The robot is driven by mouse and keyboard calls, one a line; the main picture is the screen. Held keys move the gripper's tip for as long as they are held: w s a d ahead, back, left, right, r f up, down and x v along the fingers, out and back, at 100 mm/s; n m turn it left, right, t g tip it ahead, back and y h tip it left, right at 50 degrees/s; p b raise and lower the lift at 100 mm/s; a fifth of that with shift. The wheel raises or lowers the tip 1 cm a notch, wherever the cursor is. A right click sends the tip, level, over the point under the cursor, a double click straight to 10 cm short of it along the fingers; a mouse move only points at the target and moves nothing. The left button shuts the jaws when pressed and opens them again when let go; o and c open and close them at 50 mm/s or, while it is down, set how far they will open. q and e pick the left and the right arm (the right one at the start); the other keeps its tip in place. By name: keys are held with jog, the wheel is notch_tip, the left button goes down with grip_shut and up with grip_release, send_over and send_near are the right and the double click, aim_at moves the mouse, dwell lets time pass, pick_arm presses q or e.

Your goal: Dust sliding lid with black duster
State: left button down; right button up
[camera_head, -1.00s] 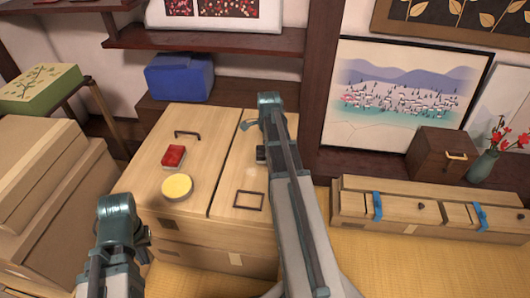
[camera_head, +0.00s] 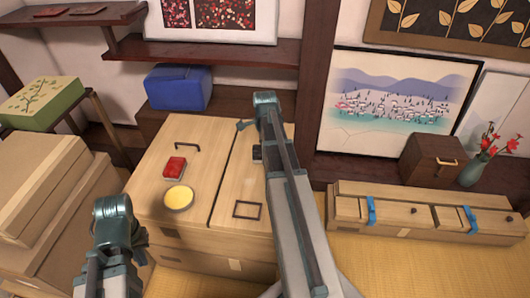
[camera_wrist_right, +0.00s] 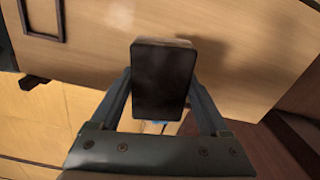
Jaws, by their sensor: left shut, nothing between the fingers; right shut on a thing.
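The black duster (camera_wrist_right: 163,82), a dark block, is held between the fingers of my right gripper (camera_wrist_right: 158,100) in the right wrist view. A bit of it shows beside my right arm in the head view (camera_head: 257,152). The sliding lid (camera_head: 228,190) looks to be the right-hand pale wood panel on top of the chest, with a dark square frame on it (camera_head: 248,210). My right arm covers part of this panel. The duster is over or against the wood; I cannot tell if it touches. My left gripper (camera_head: 139,236) is shut and empty at the chest's front left.
A red block (camera_head: 174,168) and a round yellow-topped thing (camera_head: 178,198) sit on the chest's left panel (camera_head: 205,150). A blue box (camera_head: 178,88) stands behind. Stacked boxes (camera_head: 40,195) are at left, and a low wooden chest (camera_head: 430,205) at right.

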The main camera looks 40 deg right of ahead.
notch_tip(320, 180, up, 3)
jog(key=p, duration=0.3)
dwell(0.4)
jog(key=shift+a, duration=0.1)
